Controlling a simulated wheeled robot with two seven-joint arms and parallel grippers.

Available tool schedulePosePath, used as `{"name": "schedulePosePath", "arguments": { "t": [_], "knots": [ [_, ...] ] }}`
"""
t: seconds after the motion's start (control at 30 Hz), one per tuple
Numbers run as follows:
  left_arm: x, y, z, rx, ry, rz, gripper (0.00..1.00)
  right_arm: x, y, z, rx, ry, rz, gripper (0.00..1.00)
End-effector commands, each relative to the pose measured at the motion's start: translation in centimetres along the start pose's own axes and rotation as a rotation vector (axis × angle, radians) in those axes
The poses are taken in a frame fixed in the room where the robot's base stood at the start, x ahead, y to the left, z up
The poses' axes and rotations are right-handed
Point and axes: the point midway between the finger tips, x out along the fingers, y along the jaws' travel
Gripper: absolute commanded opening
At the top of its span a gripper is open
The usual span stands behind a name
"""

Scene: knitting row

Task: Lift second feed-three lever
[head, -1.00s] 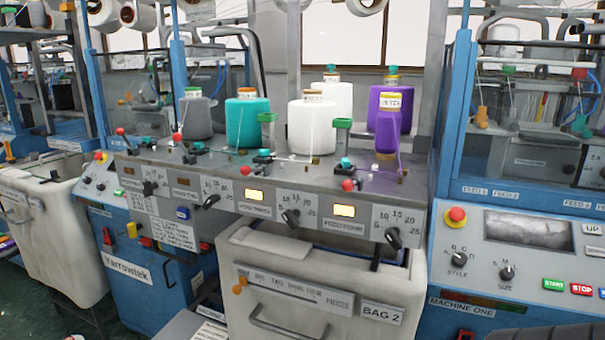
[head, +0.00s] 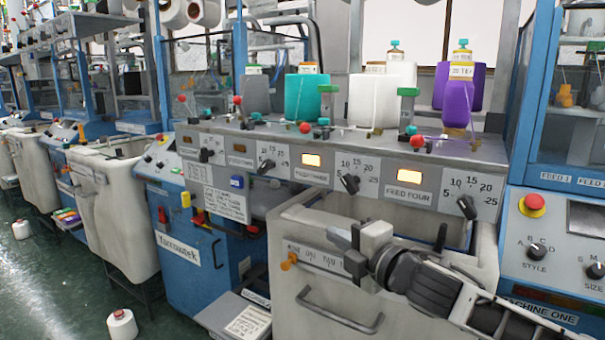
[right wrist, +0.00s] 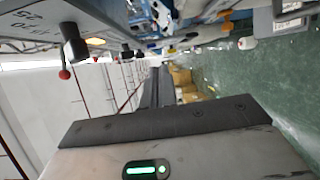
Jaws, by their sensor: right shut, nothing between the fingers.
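Red-balled levers stand along the grey feed panel (head: 330,150) in the head view. The red-balled lever (head: 305,127) just above the "FEED THREE" label (head: 311,177) stands at the panel's top edge beside a teal knob. Another red-balled lever (head: 417,141) is above "FEED FOUR". My right gripper (head: 343,240) is shut and empty, below the panel and in front of the bin, apart from the levers. Its shut fingers also show in the right wrist view (right wrist: 157,80), where a red-balled lever (right wrist: 65,74) is at upper left; I cannot tell which feed. My left gripper is out of view.
Yarn cones, teal (head: 307,97), white (head: 373,100) and purple (head: 458,100), stand behind the levers. Black dial knobs (head: 349,184) stick out of the panel front. A beige bin (head: 300,235) with a handle is below. A white cone (head: 121,325) stands on the floor.

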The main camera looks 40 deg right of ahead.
Motion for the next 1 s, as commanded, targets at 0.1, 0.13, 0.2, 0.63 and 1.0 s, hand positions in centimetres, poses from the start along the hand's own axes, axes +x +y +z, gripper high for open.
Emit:
{"name": "schedulePosePath", "arguments": {
  "t": [0.1, 0.13, 0.2, 0.63, 1.0],
  "knots": [
    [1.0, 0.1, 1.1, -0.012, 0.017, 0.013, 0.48, 0.0, 7.0, -1.5, -0.313, 0.031, 0.162, 0.0],
    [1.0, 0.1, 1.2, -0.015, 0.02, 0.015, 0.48, -0.2, 8.3, -1.9, -0.369, 0.035, 0.191, 0.0],
    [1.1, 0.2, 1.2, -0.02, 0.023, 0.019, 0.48, -0.6, 10.7, -2.8, -0.468, 0.038, 0.243, 0.0],
    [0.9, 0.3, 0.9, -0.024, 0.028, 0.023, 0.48, -1.1, 13.0, -3.7, -0.557, 0.038, 0.288, 0.0],
    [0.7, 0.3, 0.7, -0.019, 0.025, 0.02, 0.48, 0.6, 13.7, -3.9, -0.555, 0.039, 0.292, 0.0]
  ]
}}
